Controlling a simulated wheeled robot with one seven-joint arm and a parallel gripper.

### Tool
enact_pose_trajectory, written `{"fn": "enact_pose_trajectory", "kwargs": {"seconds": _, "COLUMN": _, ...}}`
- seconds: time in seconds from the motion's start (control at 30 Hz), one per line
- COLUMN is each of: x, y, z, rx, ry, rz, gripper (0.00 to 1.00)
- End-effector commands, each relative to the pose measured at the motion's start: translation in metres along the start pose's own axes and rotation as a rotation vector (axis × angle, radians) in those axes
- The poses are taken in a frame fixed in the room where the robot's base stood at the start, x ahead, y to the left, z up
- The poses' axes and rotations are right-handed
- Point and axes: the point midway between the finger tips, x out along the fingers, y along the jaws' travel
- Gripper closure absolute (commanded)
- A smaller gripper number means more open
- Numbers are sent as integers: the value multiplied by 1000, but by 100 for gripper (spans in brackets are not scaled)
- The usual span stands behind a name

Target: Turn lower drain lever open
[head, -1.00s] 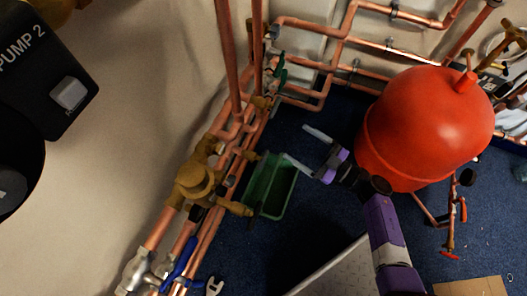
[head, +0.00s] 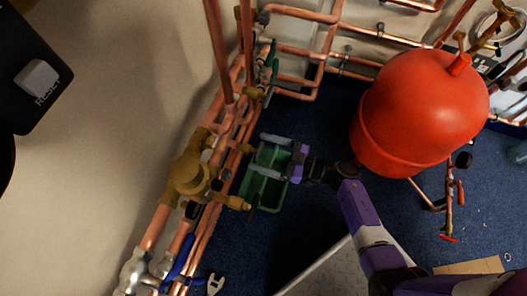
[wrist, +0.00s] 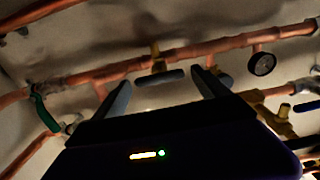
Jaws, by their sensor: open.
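My gripper (head: 256,153) is open and empty. It points left over the green tray (head: 268,207) toward the copper pipes. In the wrist view my gripper (wrist: 160,84) has its fingers apart on either side of a dark lever (wrist: 160,77). The lever lies roughly level under a brass valve (wrist: 155,51) on a copper pipe. I see no finger touching it, and the depth gap is hard to judge. In the head view a brass valve stub (head: 240,147) lies just left of the fingertips. I cannot tell for certain which lever is the lower drain one.
A large brass body (head: 190,178) and a second brass stub (head: 234,202) stand left of the tray. Green handles (head: 271,62) are farther back. A red tank (head: 415,112) stands close right of my arm. A gauge (wrist: 262,64) hangs from the pipe. Blue floor is clear beyond the tray.

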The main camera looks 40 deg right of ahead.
Motion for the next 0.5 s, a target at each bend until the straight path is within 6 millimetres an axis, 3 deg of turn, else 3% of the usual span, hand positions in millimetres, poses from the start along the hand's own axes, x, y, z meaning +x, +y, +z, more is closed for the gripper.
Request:
{"fn": "enact_pose_trajectory", "kwargs": {"seconds": 0.27, "x": 2, "y": 0, "z": 0, "rx": 0, "ry": 0, "rz": 1, "gripper": 17}}
{"fn": "enact_pose_trajectory", "kwargs": {"seconds": 0.5, "x": 1, "y": 0, "z": 0, "rx": 0, "ry": 0, "rz": 0, "gripper": 64}}
